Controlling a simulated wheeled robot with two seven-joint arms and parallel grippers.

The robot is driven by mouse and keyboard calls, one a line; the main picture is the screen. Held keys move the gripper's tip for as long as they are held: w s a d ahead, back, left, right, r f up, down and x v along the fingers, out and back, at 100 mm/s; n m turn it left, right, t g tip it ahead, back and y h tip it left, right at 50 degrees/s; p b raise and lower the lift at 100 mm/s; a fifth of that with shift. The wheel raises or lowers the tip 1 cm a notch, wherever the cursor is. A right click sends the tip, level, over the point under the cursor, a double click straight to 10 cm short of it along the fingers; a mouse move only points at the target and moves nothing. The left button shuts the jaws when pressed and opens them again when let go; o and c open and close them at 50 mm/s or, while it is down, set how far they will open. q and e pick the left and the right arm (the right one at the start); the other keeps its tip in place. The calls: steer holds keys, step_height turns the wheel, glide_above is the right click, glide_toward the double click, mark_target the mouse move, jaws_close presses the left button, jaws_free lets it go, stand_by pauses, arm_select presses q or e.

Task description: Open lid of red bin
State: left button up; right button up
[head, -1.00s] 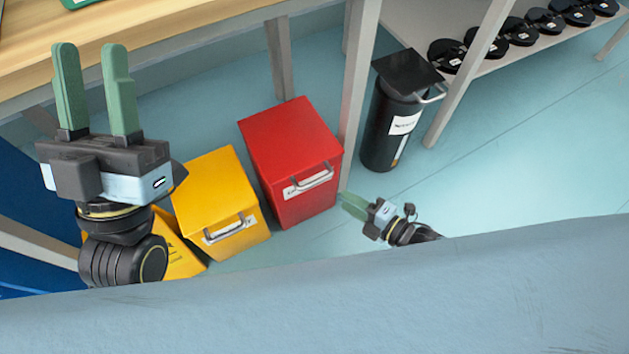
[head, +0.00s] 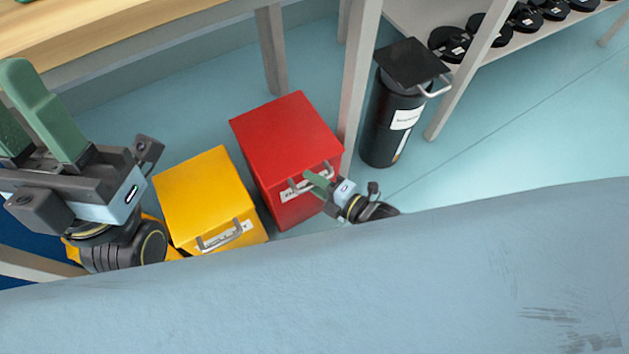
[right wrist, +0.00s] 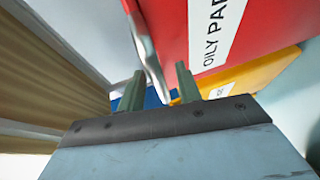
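The red bin (head: 283,137) stands on the floor with its red lid closed. Its metal handle (head: 327,168) and white label are on the front. My right gripper (head: 315,182) is at this handle. In the right wrist view the gripper (right wrist: 160,74) has its green fingers apart, with the grey handle bar (right wrist: 150,62) showing between them; I cannot tell whether they touch it. The red bin's front (right wrist: 262,25) fills the upper right there, its label partly cut off. My left gripper (head: 10,98) is open and empty at the left, partly out of frame.
A yellow bin (head: 205,195) with a handle stands left of the red one. A black canister (head: 385,130) with a flat lid stands to the right, beyond a table leg (head: 355,80). A low shelf holds several black round items. The floor at right is clear.

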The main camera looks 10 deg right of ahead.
jaws_close()
